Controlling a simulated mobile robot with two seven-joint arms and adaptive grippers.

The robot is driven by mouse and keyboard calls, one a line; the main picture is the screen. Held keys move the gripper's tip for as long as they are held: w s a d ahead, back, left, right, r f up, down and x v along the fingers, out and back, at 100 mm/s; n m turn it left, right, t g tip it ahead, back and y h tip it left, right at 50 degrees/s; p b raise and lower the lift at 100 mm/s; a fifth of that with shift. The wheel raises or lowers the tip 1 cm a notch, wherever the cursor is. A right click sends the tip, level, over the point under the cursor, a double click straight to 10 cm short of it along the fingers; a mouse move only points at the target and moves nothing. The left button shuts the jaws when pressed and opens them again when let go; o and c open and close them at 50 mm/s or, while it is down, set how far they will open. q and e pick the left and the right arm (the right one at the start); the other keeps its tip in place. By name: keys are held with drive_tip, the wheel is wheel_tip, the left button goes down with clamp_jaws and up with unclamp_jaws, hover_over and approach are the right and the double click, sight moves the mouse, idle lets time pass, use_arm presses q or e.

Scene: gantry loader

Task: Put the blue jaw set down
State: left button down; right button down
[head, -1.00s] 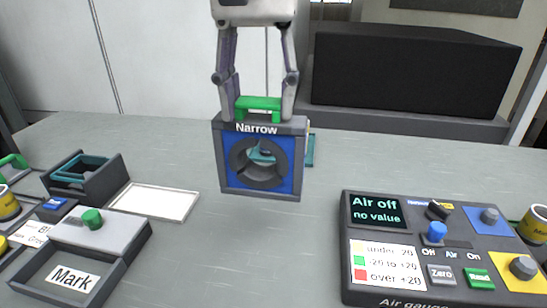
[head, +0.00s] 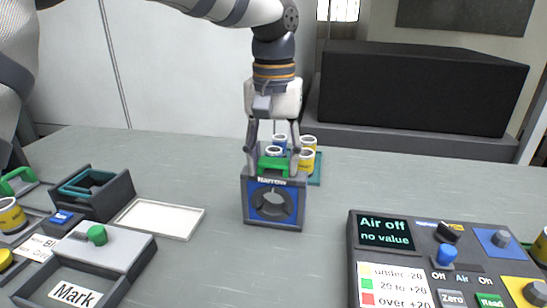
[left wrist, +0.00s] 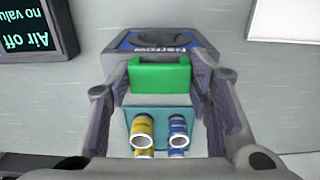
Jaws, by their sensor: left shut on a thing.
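The blue jaw set (head: 272,216) is a grey block with a blue face, a dark ring, a round opening and the label "Narrow". It is upright over the middle of the table. My left gripper (head: 274,170) comes down from above and is shut on its green handle (head: 268,163). In the left wrist view the handle (left wrist: 160,75) is between the fingers, with the jaw set (left wrist: 128,40) beyond. I cannot tell whether its underside touches the table. My right gripper is not in view.
Behind the jaw set, a teal tray (head: 316,176) carries several yellow and blue cups. An empty white tray (head: 160,218) lies left; a dark bin (head: 112,198) and the "Mark" box (head: 125,255) are beside it. The air gauge (head: 420,265) is front right. Table between is clear.

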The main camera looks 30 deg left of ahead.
use_arm(q)
drive_tip(key=c, duration=0.8)
unclamp_jaws()
drive_tip(key=shift+f, duration=0.15)
